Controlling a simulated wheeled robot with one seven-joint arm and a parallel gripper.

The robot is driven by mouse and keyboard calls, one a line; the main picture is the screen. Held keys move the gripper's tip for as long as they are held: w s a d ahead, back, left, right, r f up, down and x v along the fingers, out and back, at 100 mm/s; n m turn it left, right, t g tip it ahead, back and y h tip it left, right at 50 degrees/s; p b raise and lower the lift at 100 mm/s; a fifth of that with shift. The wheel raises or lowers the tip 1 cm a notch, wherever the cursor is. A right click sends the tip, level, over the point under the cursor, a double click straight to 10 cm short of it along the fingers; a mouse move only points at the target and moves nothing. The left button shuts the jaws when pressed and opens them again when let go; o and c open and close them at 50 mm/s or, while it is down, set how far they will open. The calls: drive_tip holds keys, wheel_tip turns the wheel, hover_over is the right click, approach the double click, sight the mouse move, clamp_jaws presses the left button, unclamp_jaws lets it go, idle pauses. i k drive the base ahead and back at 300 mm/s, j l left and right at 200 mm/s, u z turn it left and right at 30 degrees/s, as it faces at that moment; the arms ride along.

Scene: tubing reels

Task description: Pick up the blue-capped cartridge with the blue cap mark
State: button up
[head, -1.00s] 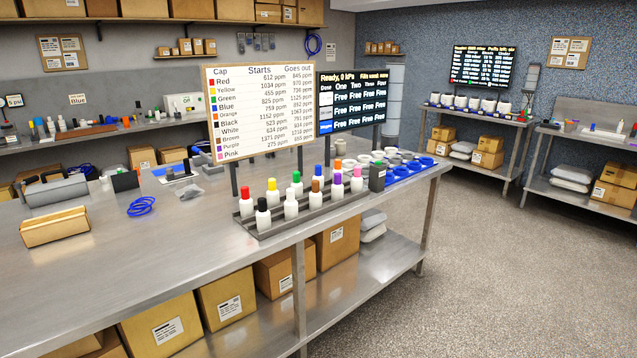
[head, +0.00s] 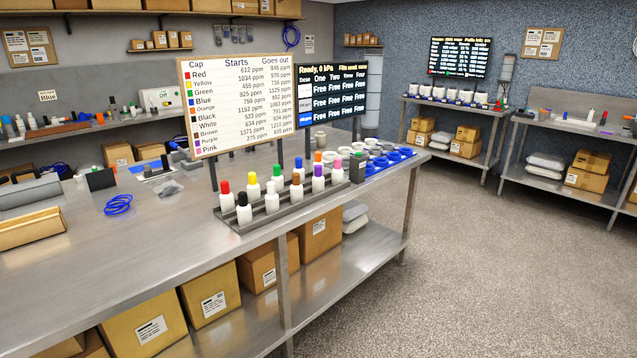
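The blue-capped cartridge (head: 297,171) is a small white bottle with a blue cap. It stands upright in the back row of the dark stepped rack (head: 262,221) on the long steel table. The brown-capped cartridge (head: 296,191) stands in front of it and hides part of its body. The green-capped cartridge (head: 276,184) is to its left and the orange-capped cartridge (head: 317,168) to its right. Any mark on the cap is too small to make out. My gripper is not in view.
Red (head: 225,199), black, yellow, white, purple and pink caps share the rack. A cap list board (head: 238,108) and dark status screen (head: 331,95) stand behind it. A dark box (head: 357,169) and blue tray (head: 398,155) are at right. The floor (head: 480,260) at right is clear.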

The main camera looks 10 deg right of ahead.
sight(297, 169)
drive_tip(key=i+l+u, duration=0.9)
drive_tip(key=l, duration=0.35)
drive_tip(key=i+l+u, duration=0.3)
drive_tip(key=l+u, duration=0.15)
drive_tip(key=l, duration=0.4)
drive_tip(key=i+l+u, duration=0.15)
drive_tip(key=l+u, duration=0.35)
drive_tip(key=l, duration=0.35)
drive_tip(key=l+u, duration=0.45)
drive_tip(key=l, duration=0.5)
drive_tip(key=k+l+u, duration=0.2)
drive_tip(key=l+u, duration=0.25)
drive_tip(key=l, duration=0.4)
